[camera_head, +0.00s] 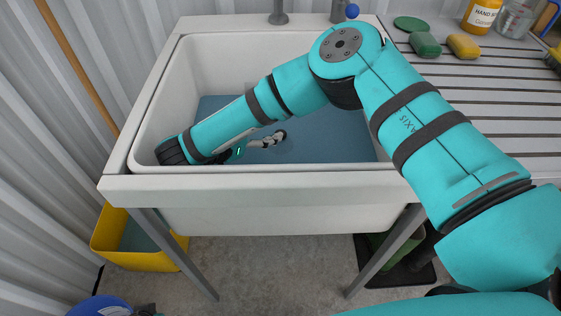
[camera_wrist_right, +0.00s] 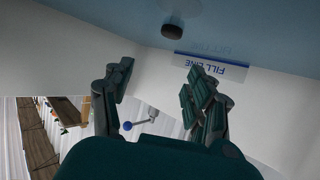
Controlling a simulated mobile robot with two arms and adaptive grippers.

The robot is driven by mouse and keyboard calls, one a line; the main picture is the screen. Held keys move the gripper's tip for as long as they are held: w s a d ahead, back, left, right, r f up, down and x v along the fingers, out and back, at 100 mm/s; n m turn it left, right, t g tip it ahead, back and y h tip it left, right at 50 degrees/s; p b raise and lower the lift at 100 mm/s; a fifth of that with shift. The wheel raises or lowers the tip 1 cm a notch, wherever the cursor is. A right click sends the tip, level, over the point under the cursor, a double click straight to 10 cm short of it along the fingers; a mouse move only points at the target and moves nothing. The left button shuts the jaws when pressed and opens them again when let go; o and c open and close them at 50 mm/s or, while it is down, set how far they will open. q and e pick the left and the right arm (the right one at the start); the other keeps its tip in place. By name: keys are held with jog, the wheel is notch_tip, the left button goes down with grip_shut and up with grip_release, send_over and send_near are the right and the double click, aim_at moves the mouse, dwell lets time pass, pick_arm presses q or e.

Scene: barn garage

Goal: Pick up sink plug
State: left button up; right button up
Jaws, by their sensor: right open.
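A short dark round piece that looks like the sink plug (camera_wrist_right: 172,31) shows against the blue water, near the top of the right wrist view. In the head view I cannot tell it apart from the dark parts around my gripper's tips. My right arm reaches down into the white sink (camera_head: 310,183). My right gripper (camera_head: 270,140) is low over the blue water. In the right wrist view its two dark fingers (camera_wrist_right: 160,80) are spread and empty, with the dark piece beyond them, between their lines and apart from both. My left gripper is out of view.
The tap (camera_head: 278,14) and a blue-knobbed fitting (camera_head: 351,12) are at the sink's back edge. Soaps (camera_head: 463,46) and bottles (camera_head: 482,14) stand on the slatted drainer (camera_head: 485,85) at right. A yellow bucket (camera_head: 135,262) is below left. Corrugated wall borders the left.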

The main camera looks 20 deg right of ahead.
notch_tip(320, 180, down, 4)
jog(key=shift+r+b, duration=0.15)
jog(key=shift+b, duration=0.9)
jog(key=shift+w+d, duration=0.1)
jog(key=shift+d, duration=0.15)
jog(key=shift+w+d+f, duration=0.2)
jog(key=shift+d+f, duration=0.05)
jog(key=shift+d, duration=0.05)
jog(key=x, duration=0.2)
jog(key=b+x, duration=0.1)
jog(key=x, duration=0.2)
jog(key=shift+w+a+f, duration=0.1)
jog(key=shift+w+f, duration=0.15)
jog(key=shift+w, duration=0.05)
jog(key=shift+w+d+f, duration=0.15)
jog(key=shift+w+d, duration=0.1)
jog(key=shift+d, duration=0.1)
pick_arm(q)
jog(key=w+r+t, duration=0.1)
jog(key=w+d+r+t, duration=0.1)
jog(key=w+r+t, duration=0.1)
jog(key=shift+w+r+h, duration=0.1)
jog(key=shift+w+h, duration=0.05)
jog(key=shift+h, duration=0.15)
pick_arm(e)
grip_shut()
